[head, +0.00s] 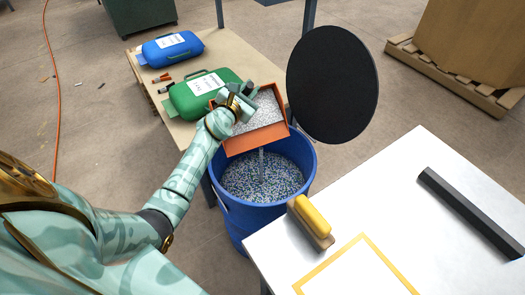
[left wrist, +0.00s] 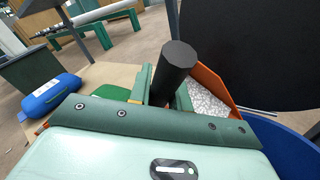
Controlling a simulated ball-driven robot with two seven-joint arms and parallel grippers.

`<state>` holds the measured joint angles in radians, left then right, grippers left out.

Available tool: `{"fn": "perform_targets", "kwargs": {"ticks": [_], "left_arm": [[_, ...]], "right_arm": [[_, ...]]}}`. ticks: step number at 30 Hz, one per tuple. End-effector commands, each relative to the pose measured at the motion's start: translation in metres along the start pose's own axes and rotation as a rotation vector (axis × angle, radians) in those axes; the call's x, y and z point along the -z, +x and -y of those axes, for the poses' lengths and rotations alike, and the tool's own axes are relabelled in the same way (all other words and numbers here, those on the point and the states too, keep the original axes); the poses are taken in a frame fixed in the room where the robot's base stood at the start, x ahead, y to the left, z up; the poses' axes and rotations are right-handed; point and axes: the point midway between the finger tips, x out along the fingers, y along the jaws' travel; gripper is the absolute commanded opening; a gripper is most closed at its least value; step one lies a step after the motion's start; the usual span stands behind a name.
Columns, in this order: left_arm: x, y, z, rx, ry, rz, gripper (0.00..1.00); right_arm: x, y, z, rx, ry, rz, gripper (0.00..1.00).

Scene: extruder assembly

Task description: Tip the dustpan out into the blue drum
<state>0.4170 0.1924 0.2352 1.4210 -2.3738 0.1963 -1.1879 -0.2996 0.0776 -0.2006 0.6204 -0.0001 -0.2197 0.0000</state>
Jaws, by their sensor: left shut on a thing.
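The orange dustpan (head: 254,139) is over the blue drum (head: 232,213), tilted with its open edge low. Grey-white pellets (head: 264,110) lie in the pan, and a thin pale stream (head: 262,163) falls from it into the drum. Mixed pellets (head: 258,184) show inside the drum. My left gripper (head: 238,101) is shut on the dustpan's handle. In the left wrist view, the black handle (left wrist: 175,62) stands between the fingers (left wrist: 163,94), with the orange pan (left wrist: 214,86) just beyond. My right gripper is not in view.
A black round disc (head: 332,85) stands upright behind the drum. A white table (head: 400,185) at right holds a yellow-handled brush (head: 311,220) and a black bar (head: 470,211). A wooden-topped table (head: 232,55) behind holds green (head: 190,100) and blue (head: 172,48) labelled containers.

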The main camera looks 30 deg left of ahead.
Motion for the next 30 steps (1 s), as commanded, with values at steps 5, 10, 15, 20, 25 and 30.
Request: {"fn": "perform_targets", "kwargs": {"ticks": [5,10,15,20,25,30], "left_arm": [[-0.006,-0.006,0.004,-0.011,0.028,0.020,0.00],[-0.011,-0.011,0.009,-0.022,0.053,0.039,0.00],[-0.016,-0.016,0.013,-0.033,0.080,0.057,0.00],[-0.021,-0.021,0.017,-0.043,0.105,0.075,0.00],[-0.026,-0.026,0.021,-0.053,0.130,0.094,0.00],[-0.030,-0.031,0.026,-0.067,0.165,0.118,0.00]], "right_arm": [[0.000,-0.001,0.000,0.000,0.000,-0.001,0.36],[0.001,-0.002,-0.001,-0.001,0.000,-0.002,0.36],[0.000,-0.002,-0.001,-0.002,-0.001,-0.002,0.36],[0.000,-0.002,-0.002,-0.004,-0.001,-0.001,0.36],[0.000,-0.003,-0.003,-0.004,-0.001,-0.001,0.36],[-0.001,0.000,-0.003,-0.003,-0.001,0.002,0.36]]}}
